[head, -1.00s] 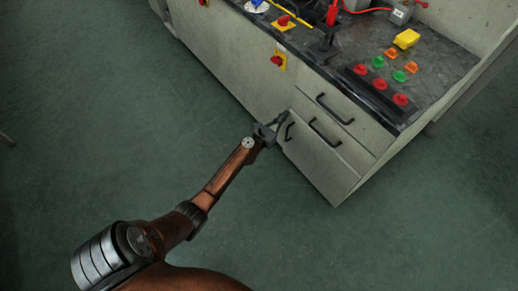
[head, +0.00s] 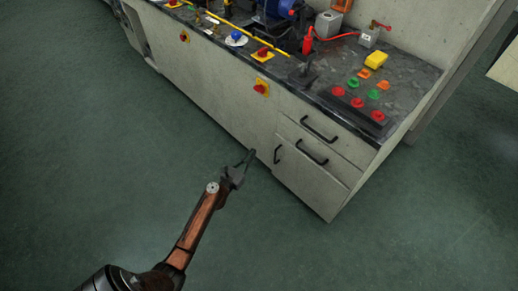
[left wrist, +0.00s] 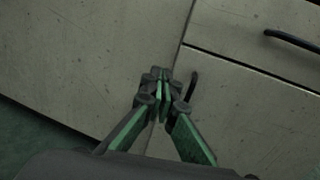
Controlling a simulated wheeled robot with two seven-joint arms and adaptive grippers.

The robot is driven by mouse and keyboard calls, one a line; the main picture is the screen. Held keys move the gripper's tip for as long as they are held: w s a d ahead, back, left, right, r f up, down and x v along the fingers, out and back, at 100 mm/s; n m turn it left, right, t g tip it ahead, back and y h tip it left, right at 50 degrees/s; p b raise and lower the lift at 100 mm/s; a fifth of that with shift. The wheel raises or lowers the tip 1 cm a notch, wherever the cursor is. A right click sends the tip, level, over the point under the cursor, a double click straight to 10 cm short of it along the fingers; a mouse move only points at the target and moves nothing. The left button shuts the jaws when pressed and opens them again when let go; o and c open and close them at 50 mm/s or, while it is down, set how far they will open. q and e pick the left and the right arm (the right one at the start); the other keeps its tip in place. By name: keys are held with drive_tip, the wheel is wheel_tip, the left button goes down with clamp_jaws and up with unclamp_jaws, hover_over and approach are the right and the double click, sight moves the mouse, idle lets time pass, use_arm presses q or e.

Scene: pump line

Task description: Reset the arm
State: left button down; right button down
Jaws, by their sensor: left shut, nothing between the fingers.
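My left arm comes in from the bottom left of the head view. Its gripper (head: 247,160) is in front of the pale cabinet (head: 225,105), a little left of the small vertical door handle (head: 277,155). In the left wrist view the gripper's green-lined fingers (left wrist: 163,80) are together and hold nothing. Behind them is the cabinet front, with a dark handle (left wrist: 191,85) just right of the fingertips, partly hidden by them. I cannot tell whether the fingertips touch the cabinet. My right gripper is not in view.
Two drawer handles (head: 320,130) stick out at the cabinet's right end. The dark worktop (head: 400,85) carries red, green and orange buttons, a yellow block (head: 376,60), a red cylinder (head: 307,40) and a blue pump (head: 283,8). The green floor (head: 90,160) in front is clear.

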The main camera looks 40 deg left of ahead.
use_arm(q)
drive_tip(key=shift+s+a, duration=0.1)
drive_tip(key=shift+s, duration=0.65)
